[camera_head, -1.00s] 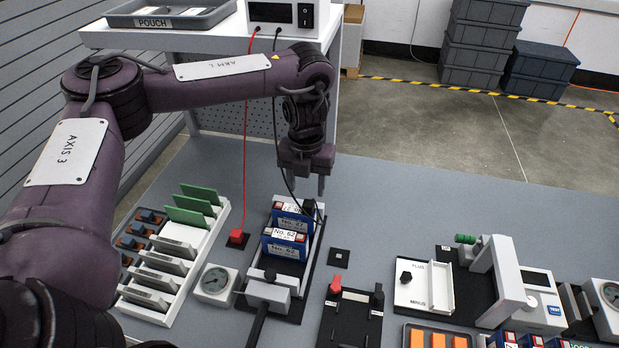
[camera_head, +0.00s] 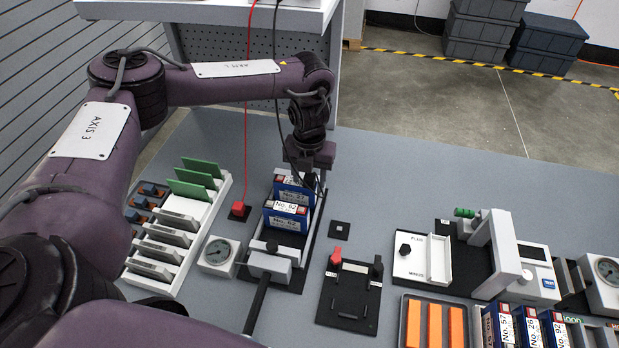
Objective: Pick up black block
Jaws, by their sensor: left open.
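A small black block (camera_head: 309,181) with a black cable sits at the far end of the fixture that holds the blue-and-white numbered packs (camera_head: 287,216). My left gripper (camera_head: 309,185) is open, pointing down over the black block, its fingers beside it. The fingers and cable partly hide the block, and I cannot tell whether they touch it. A red block (camera_head: 238,209) on a red cable stands left of the fixture. My right gripper is not in view.
A rack with green cards (camera_head: 195,178) and a round gauge (camera_head: 218,252) stand to the left. A black stand with a red terminal (camera_head: 350,290) and a white tester (camera_head: 424,258) stand right. The grey table behind them is clear.

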